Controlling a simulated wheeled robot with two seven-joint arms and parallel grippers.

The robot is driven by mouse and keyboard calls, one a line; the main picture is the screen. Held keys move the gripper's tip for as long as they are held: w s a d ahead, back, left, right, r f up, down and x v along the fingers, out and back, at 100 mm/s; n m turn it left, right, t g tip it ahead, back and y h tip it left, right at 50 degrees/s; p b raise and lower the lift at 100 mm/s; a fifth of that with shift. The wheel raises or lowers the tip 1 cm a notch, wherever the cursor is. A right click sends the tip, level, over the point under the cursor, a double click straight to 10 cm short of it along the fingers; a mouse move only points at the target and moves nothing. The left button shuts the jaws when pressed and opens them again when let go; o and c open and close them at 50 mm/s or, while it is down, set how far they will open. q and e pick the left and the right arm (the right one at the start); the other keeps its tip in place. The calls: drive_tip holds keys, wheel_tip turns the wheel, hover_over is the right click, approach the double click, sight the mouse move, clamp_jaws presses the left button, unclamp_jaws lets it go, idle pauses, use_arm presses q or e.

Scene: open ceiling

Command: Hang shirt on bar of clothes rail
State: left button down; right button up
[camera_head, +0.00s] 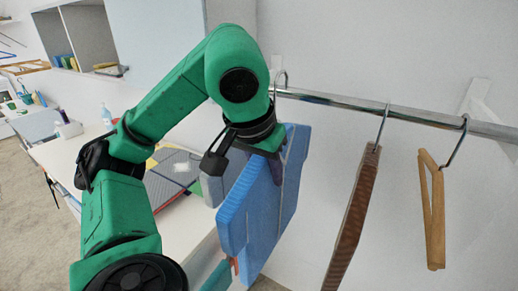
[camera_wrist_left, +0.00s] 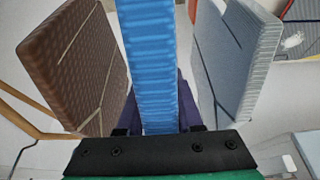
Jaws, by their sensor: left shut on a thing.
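The blue shirt (camera_head: 262,205) is a stiff folded slab beneath the clothes rail's bar (camera_head: 335,99), in the middle of the head view. My left gripper (camera_head: 276,160) is shut on its upper part from above. In the left wrist view the blue shirt (camera_wrist_left: 148,60) stands between the purple fingers (camera_wrist_left: 158,115). A hook (camera_head: 282,78) sits at the bar's left part; my arm hides what it carries, so I cannot tell whether it is the blue shirt's. My right gripper is not in view.
A brown patterned shirt (camera_head: 352,215) and an empty wooden hanger (camera_head: 432,215) hang to the right on the bar. A grey shirt (camera_wrist_left: 232,65) is close beside the blue one. A white table (camera_head: 178,232) with items stands at left. Bar space is free between the left hook and brown shirt.

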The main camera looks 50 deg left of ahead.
use_arm(q)
drive_tip(key=shift+w+a+r, duration=0.15)
drive_tip(key=shift+w+a, duration=0.2)
drive_tip(key=shift+w, duration=0.3)
drive_tip(key=w+p, duration=0.1)
drive_tip(key=w, duration=0.1)
drive_tip(key=w+a+p, duration=0.1)
drive_tip(key=w, duration=0.1)
drive_tip(key=w+a, duration=0.1)
drive_tip(key=w, duration=0.1)
drive_tip(key=shift+w+p, duration=0.2)
drive_tip(key=shift+p, duration=0.2)
drive_tip(key=shift+w+a+f+b, duration=0.15)
drive_tip(key=shift+w+f+b, duration=0.15)
drive_tip(key=shift+f, duration=0.2)
drive_tip(key=shift+w+a+f+b, duration=0.15)
drive_tip(key=shift+w+f+b, duration=0.05)
drive_tip(key=shift+w+f, duration=0.2)
drive_tip(key=shift+f+b, duration=0.9)
drive_tip(key=shift+f, duration=0.35)
